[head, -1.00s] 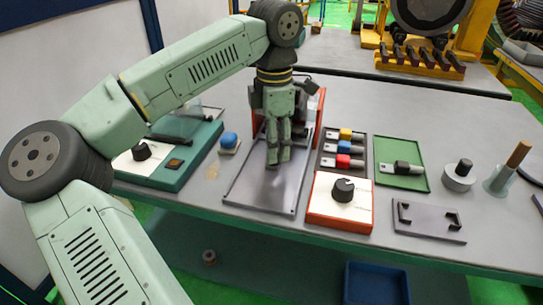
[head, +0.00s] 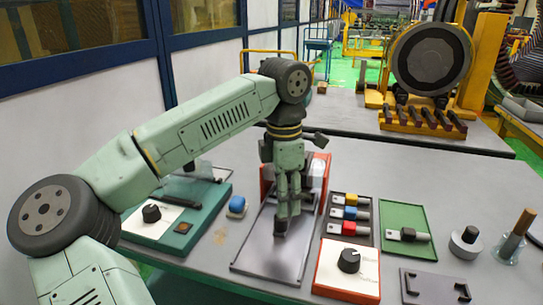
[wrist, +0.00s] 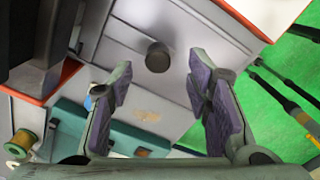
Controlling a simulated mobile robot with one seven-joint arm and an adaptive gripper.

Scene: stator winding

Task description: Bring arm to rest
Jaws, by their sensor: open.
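My gripper (head: 281,222) points down over the grey metal plate (head: 262,262) in the middle of the table in the head view. In the wrist view my gripper (wrist: 165,100) has its two purple-padded fingers spread apart, with nothing between the pads. A dark round knob or peg (wrist: 158,57) shows beyond the fingertips in the wrist view. My arm reaches in from the left, with the elbow bent over the table. How high the fingertips are above the plate is hard to tell.
Left of the plate are a teal box (head: 185,235) and a blue-topped block (head: 237,205). To the right are a tray of coloured blocks (head: 334,232), a green tray (head: 420,252), an orange-edged knob box (head: 338,285) and a brush-like tool (head: 514,240). A large motor (head: 432,58) stands behind.

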